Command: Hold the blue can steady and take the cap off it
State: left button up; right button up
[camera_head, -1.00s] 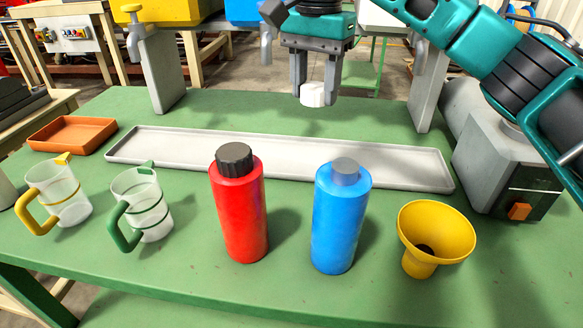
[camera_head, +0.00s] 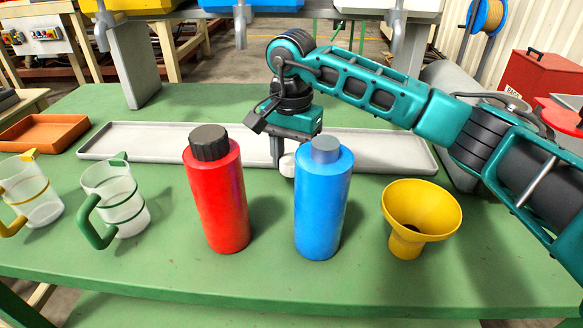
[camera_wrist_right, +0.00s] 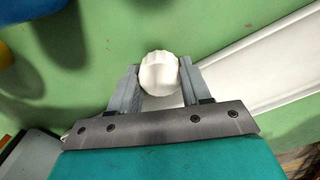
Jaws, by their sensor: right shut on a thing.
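The blue can (camera_head: 322,205) stands upright on the green table, and its bare grey-blue neck (camera_head: 326,149) shows on top with no cap on it. My right gripper (camera_head: 281,163) is low behind the blue can, just left of it in the head view. It is shut on the white ribbed cap (camera_head: 287,166), which the can partly hides. In the right wrist view the cap (camera_wrist_right: 159,73) sits between the two fingers, apart from the can. Whether the cap touches the table or tray is unclear. My left gripper is not in view.
A red can (camera_head: 216,200) with a dark cap stands left of the blue can, and a yellow funnel (camera_head: 421,212) stands to its right. A long grey tray (camera_head: 390,153) lies behind. Two clear jugs (camera_head: 115,205) and an orange tray (camera_head: 43,137) are at the left.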

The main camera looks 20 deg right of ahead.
jog(key=shift+f, duration=1.2)
jog(key=shift+f, duration=0.2)
jog(key=o, duration=1.2)
